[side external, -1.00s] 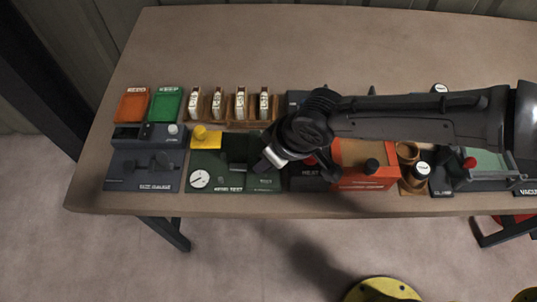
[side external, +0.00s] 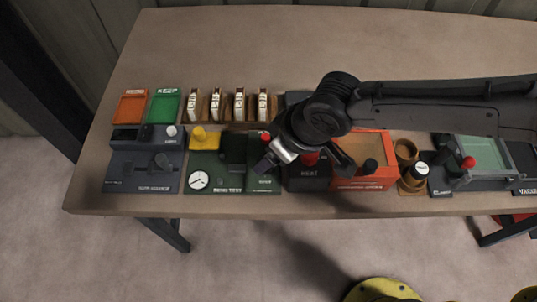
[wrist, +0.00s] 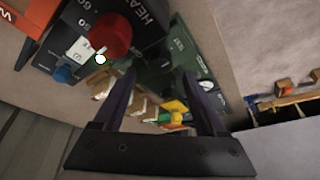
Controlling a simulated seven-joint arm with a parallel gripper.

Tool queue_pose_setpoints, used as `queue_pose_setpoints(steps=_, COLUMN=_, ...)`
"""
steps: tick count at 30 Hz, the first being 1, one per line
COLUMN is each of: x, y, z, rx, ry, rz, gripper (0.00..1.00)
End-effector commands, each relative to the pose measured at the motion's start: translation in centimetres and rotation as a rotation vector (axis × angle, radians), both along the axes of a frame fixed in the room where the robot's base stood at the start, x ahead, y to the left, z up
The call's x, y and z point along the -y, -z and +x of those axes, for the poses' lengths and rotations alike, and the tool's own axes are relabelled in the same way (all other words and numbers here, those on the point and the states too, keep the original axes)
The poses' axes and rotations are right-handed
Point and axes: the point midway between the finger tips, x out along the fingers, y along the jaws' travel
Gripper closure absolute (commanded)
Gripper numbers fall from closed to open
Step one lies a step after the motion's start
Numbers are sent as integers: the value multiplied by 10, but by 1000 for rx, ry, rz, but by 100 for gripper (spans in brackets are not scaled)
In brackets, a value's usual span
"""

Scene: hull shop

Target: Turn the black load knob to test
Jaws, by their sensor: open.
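My gripper (side external: 266,161) is open above the right end of the green bend test unit (side external: 212,177), left of the heat box. In the wrist view its two fingers (wrist: 160,74) stand apart with nothing held between them. The bend test unit has a round white gauge (side external: 198,180), a yellow part (side external: 205,138) and a dark block (side external: 233,149). I cannot make out a knob labelled load; my gripper covers part of the unit's right end.
The dark heat box (side external: 309,174) stands close right of my gripper; its red knob (wrist: 110,37) is large in the wrist view. A grey unit (side external: 132,178) is at left. Orange (side external: 131,105) and green (side external: 164,104) trays and several white-topped pieces stand behind.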

Motion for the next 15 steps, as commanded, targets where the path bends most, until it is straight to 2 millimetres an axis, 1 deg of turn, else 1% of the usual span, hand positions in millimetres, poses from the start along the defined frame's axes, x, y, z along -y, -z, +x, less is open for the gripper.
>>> queue_pose_setpoints(steps=1, x=3, y=-13, z=-3, rx=3, ry=0, rz=4, gripper=26)
queue_pose_setpoints(steps=6, x=14, y=-47, z=-13, rx=2, ry=0, rz=4, gripper=26)
queue_pose_setpoints(steps=9, x=19, y=-64, z=-17, rx=1, ry=0, rz=3, gripper=26)
queue_pose_setpoints(steps=12, x=24, y=-76, z=-21, rx=1, ry=0, rz=2, gripper=26)
queue_pose_setpoints(steps=15, x=27, y=-84, z=-23, rx=-1, ry=0, rz=1, gripper=26)
